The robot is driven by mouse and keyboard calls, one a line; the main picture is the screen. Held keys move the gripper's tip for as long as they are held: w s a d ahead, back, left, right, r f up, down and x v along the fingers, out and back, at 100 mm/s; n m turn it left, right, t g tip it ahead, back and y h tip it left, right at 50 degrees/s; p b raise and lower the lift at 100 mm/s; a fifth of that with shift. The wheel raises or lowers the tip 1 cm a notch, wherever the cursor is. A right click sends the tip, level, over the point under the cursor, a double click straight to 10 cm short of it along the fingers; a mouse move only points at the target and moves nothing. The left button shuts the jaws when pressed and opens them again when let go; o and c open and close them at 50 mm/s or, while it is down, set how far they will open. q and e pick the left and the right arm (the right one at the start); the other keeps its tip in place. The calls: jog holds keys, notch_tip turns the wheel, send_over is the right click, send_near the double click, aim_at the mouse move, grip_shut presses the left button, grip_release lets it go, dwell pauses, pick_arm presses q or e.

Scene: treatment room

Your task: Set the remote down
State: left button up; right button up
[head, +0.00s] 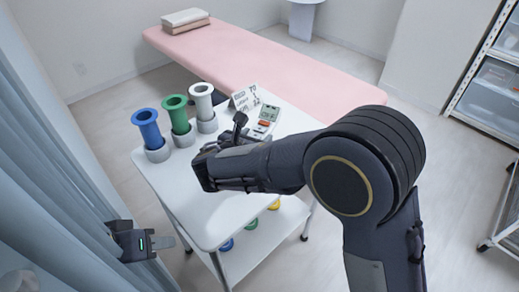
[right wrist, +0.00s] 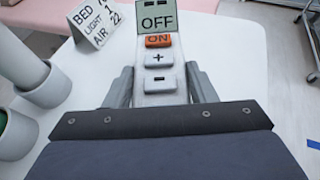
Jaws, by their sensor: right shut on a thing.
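The remote is pale, with a grey screen reading OFF, an orange ON button and plus and minus buttons. It shows in the head view (head: 266,121) over the far part of the white table (head: 215,215), and in the right wrist view (right wrist: 157,60). My right gripper (right wrist: 158,88) is shut on its lower part, one finger on each side. The remote's lower end is hidden by the gripper body. I cannot tell whether its underside touches the table. My left gripper (head: 162,243) is low at the left, away from the table; its jaw opening is unclear.
A folded sign (head: 246,97) with BED, LIGHT and AIR numbers stands beside the remote. Blue (head: 148,131), green (head: 178,115) and white (head: 203,102) spools stand in grey holders along the table's left side. A pink bed (head: 270,70) lies behind; a curtain (head: 60,170) hangs left.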

jog(key=f, duration=0.1)
jog(key=f+b, duration=0.1)
jog(key=f, duration=0.1)
jog(key=d+f, duration=0.1)
jog(key=shift+w+d+f+b, duration=0.1)
jog(key=shift+w+f+b, duration=0.1)
jog(key=shift+w+b, duration=0.1)
jog(key=shift+f, duration=0.2)
jog(key=o, duration=1.1)
jog(key=shift+c, duration=0.2)
jog(key=shift+r, duration=0.1)
